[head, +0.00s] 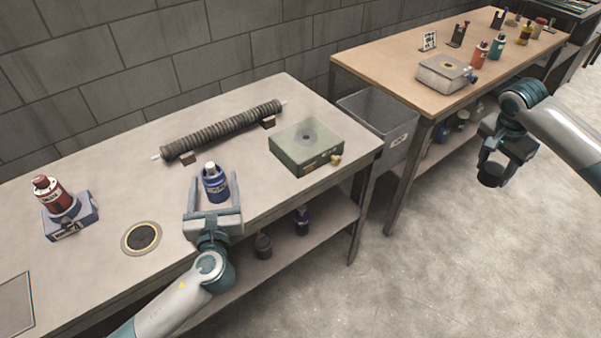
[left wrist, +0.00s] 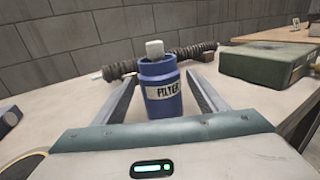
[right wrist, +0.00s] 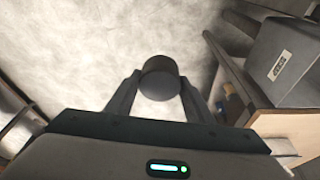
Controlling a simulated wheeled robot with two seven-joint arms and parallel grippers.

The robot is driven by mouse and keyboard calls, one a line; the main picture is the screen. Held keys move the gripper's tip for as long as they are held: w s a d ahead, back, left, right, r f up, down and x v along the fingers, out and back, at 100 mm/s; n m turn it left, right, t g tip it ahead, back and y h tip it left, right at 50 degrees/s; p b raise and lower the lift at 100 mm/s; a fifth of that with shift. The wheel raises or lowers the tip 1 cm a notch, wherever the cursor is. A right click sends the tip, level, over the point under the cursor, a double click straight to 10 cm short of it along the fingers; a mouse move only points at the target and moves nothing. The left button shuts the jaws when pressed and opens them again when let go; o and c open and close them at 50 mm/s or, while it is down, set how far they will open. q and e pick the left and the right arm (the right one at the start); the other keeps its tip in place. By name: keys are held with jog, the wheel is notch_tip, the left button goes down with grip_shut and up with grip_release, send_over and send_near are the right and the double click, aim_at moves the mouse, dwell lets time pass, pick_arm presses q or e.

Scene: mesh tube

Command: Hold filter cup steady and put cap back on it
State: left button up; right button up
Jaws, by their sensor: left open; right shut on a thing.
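The filter cup (head: 215,186) is a blue cylinder with a "FILTER" label, upright on the near table. A white block-like top shows in its mouth. It also shows in the left wrist view (left wrist: 161,88). My left gripper (head: 212,188) is open, with one finger on each side of the cup; I cannot tell whether they touch it. My right gripper (head: 491,178) is shut on a dark round cap (right wrist: 159,78), held over the floor to the right of the near table. The cap also shows in the head view (head: 490,180).
A ribbed mesh tube (head: 222,130) lies on supports behind the cup. A green box (head: 305,146) stands at right, a red bottle (head: 50,194) on a blue block at left. A grey bin (head: 378,122) stands between the near table and the wooden table (head: 385,80).

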aim_at(212, 173)
pick_arm(q)
jog(key=shift+w, duration=0.5)
jog(key=c, duration=1.2)
jog(key=shift+r, duration=1.8)
pick_arm(e)
jog(key=shift+r, duration=0.1)
pick_arm(q)
jog(key=shift+d+r, duration=0.15)
jog(key=shift+r, duration=0.2)
jog(key=s+d+r, duration=0.1)
jog(key=d+r, duration=0.1)
jog(key=d, duration=0.1)
jog(key=s+d+r, duration=0.1)
jog(key=d+r, duration=0.1)
jog(key=d, duration=0.2)
jog(key=s+d+r, duration=0.1)
jog(key=d+r, duration=0.1)
jog(key=d, duration=0.2)
jog(key=shift+r, duration=0.35)
pick_arm(e)
jog(key=shift+f, duration=0.25)
